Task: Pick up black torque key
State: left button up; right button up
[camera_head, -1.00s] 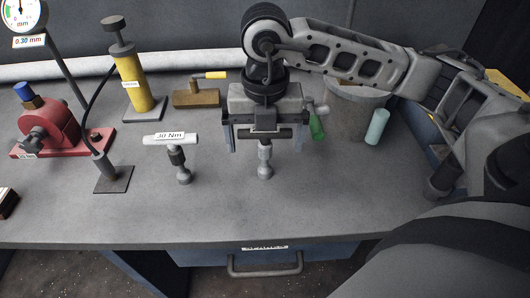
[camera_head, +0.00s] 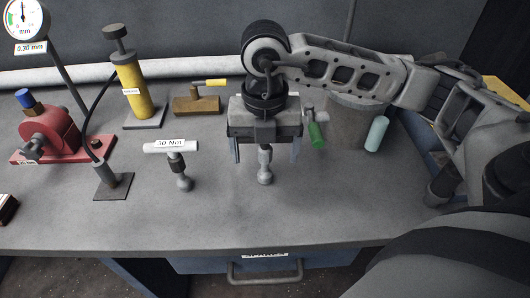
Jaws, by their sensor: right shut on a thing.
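The black torque key (camera_head: 265,158) stands upright on the bench. Its grey shaft and round foot show below my right gripper, while its dark crossbar is mostly hidden behind the gripper body. My right gripper (camera_head: 265,152) points down over the key, with one finger on each side, and is shut on its crossbar. The foot of the key appears to be at bench level. A second torque key (camera_head: 172,147) with a white crossbar marked 30 Nm stands to the left, apart from the gripper. My left gripper is not in view.
A red clamp-like device (camera_head: 50,135), a yellow cylinder pump (camera_head: 133,85) and a brass block with a yellow handle (camera_head: 197,103) stand at the left and back. A grey pot (camera_head: 350,128), a green handle (camera_head: 316,133) and a pale cylinder (camera_head: 377,134) are close right. The front bench is clear.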

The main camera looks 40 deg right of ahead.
notch_tip(320, 180, up, 3)
jog(key=shift+f, duration=0.2)
jog(key=s+a+r, duration=0.8)
jog(key=a+r, duration=0.1)
jog(key=a, duration=0.2)
jog(key=shift+s+a+r, duration=0.15)
jog(key=shift+s+r, duration=0.05)
jog(key=shift+r, duration=0.15)
